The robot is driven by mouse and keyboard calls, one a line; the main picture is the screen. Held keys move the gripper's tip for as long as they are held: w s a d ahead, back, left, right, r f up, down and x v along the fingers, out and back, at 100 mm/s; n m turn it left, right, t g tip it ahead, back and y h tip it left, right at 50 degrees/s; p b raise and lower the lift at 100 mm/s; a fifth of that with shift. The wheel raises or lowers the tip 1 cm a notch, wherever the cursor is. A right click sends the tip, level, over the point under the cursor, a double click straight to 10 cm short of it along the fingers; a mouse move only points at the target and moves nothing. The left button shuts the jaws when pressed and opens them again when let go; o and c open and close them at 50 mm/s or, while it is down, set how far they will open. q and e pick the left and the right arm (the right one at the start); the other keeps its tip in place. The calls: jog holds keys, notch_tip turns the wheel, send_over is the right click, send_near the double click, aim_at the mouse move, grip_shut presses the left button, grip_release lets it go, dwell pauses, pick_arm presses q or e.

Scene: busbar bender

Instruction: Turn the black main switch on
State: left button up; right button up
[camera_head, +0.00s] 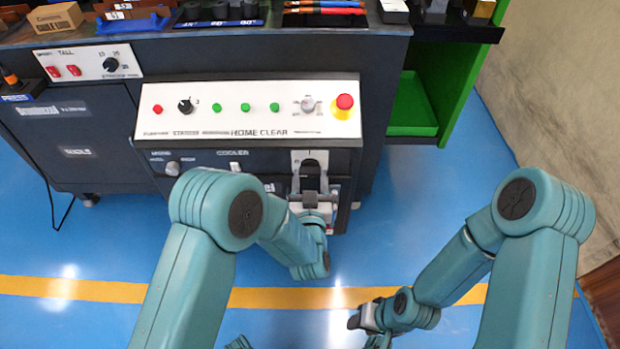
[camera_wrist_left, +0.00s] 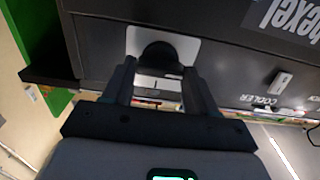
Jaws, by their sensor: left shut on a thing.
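The black main switch (camera_head: 312,157) sits on a pale plate (camera_head: 297,157) on the front of the machine, below the right end of the white control panel. My left gripper (camera_head: 311,184) reaches up to it from below and is shut on it. In the left wrist view the rounded black knob (camera_wrist_left: 158,54) shows between the two fingers of my left gripper (camera_wrist_left: 160,72). The fingers cover part of the switch, and its exact turn angle is hard to tell. My right gripper (camera_head: 365,318) hangs low over the floor, away from the machine. Its finger gap is unclear.
The white control panel (camera_head: 215,125) carries green buttons, a black selector knob (camera_head: 186,106) and a red emergency stop (camera_head: 344,102) just above the switch. A small white cooler switch (camera_head: 235,166) is to the left. The blue floor (camera_head: 420,210) to the right is clear.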

pick_arm(q)
jog(key=shift+m, duration=0.3)
jog(key=m+b, duration=0.1)
jog(key=m, duration=0.2)
jog(key=shift+m, duration=0.3)
jog(key=m, duration=0.4)
jog(key=shift+w+b, duration=0.1)
jog(key=shift+b, duration=0.25)
jog(key=m, duration=0.5)
jog(key=shift+d, duration=0.1)
jog(key=shift+m, duration=2.3)
